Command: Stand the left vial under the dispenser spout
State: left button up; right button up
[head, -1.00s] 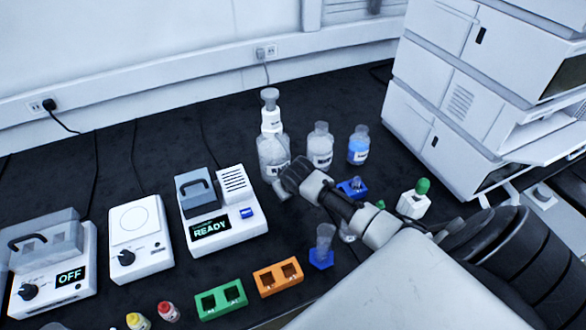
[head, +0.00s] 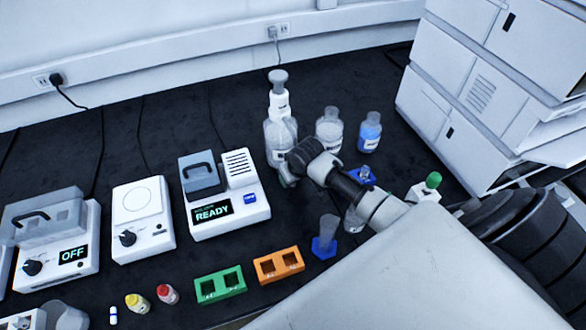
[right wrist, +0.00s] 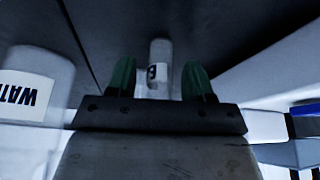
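A yellow-capped vial (head: 138,304) stands at the front left in the head view, with a red-capped vial (head: 167,294) to its right. The tall bottle with a white and grey top (head: 279,105) looks like the dispenser; I cannot make out its spout. My right gripper (head: 296,166) is low at that bottle's front right, its tips mostly hidden by the hand. In the right wrist view its green fingers (right wrist: 158,82) are apart. A pale labelled object (right wrist: 155,58) shows between them, with a gap at the right finger; it seems to lie beyond. My left gripper is not in view.
Clear bottle (head: 329,130) and blue bottle (head: 368,132) stand behind my right arm. Green rack (head: 220,284), orange rack (head: 279,265) and blue holder (head: 323,247) line the front. The READY device (head: 228,212) is left of the dispenser. White stacked instruments (head: 470,105) bound the right.

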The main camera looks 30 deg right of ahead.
jog(key=shift+r, duration=0.3)
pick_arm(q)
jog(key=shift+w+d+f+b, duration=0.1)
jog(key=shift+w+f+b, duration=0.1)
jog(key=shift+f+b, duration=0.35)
pick_arm(e)
jog(key=s, duration=0.8)
jog(key=s+r, duration=0.1)
jog(key=s, duration=0.3)
jog(key=shift+s+a, duration=0.25)
jog(key=shift+a, duration=0.05)
jog(key=shift+f, duration=0.1)
